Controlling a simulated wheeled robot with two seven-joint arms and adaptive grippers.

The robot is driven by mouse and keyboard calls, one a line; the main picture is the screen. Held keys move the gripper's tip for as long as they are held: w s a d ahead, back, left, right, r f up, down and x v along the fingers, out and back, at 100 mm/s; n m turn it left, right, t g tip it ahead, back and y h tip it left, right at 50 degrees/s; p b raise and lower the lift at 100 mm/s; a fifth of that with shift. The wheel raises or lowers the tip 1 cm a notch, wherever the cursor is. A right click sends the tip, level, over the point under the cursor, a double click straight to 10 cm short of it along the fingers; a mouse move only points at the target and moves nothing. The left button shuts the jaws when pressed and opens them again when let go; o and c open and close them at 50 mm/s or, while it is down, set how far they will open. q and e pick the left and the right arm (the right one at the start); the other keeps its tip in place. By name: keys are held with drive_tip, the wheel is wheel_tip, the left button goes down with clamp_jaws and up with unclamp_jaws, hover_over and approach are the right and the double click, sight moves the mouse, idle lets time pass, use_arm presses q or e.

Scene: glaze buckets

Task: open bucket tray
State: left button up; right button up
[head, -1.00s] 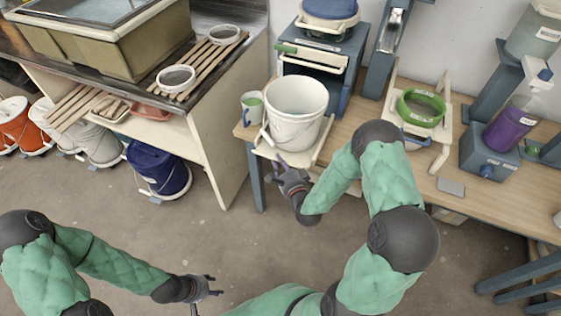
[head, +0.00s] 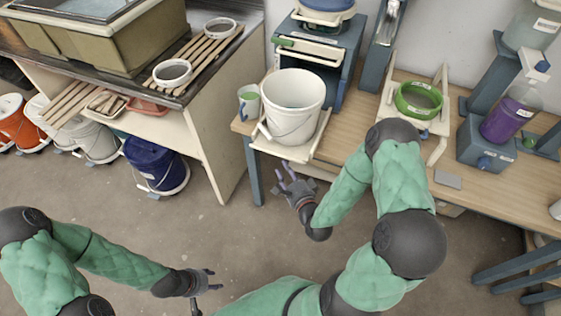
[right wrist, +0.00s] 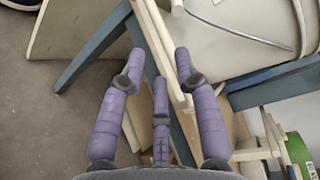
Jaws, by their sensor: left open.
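The bucket tray (head: 314,152) is a cream, railed tray that juts from the table's front edge, with a large white bucket (head: 294,112) upright on it. My right gripper (head: 287,172) is just below and in front of the tray, its purple fingers spread and empty. In the right wrist view, the right gripper (right wrist: 160,62) has a cream rail of the tray (right wrist: 158,38) beyond and between its fingertips; I cannot tell whether they touch. The bucket (right wrist: 230,45) fills the upper right there. My left gripper (head: 212,280) is open and empty, low over the floor, far from the tray.
A green ring-shaped bowl (head: 418,100) sits on a cream stand to the right. Blue table legs (head: 254,170) stand nearby. Floor in front is clear.

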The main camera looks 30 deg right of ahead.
drive_tip(key=shift+s+a+r, duration=0.1)
drive_tip(key=shift+s+r, duration=0.05)
drive_tip(key=shift+s, duration=1)
drive_tip(key=shift+s+a+r, duration=0.1)
drive_tip(key=shift+s+r, duration=0.05)
drive_tip(key=shift+s, duration=0.95)
drive_tip(key=shift+f, duration=0.1)
drive_tip(key=s+a+f+n+g+y, duration=0.2)
drive_tip(key=a+f+n+g, duration=0.4)
drive_tip(key=f, duration=0.2)
drive_tip(key=s+a+f+n+g+y, duration=0.2)
drive_tip(key=s+a+f+n+g, duration=0.1)
drive_tip(key=a+f+n+g, duration=0.35)
drive_tip(key=s+a+f+n+g+y, duration=0.1)
drive_tip(key=s+a+f+n+g, duration=0.2)
drive_tip(key=s, duration=0.4)
drive_tip(key=shift+s+a+f+n, duration=0.15)
drive_tip(key=shift+a+f+n, duration=0.5)
drive_tip(key=shift+n, duration=0.6)
drive_tip(key=shift+g, duration=0.25)
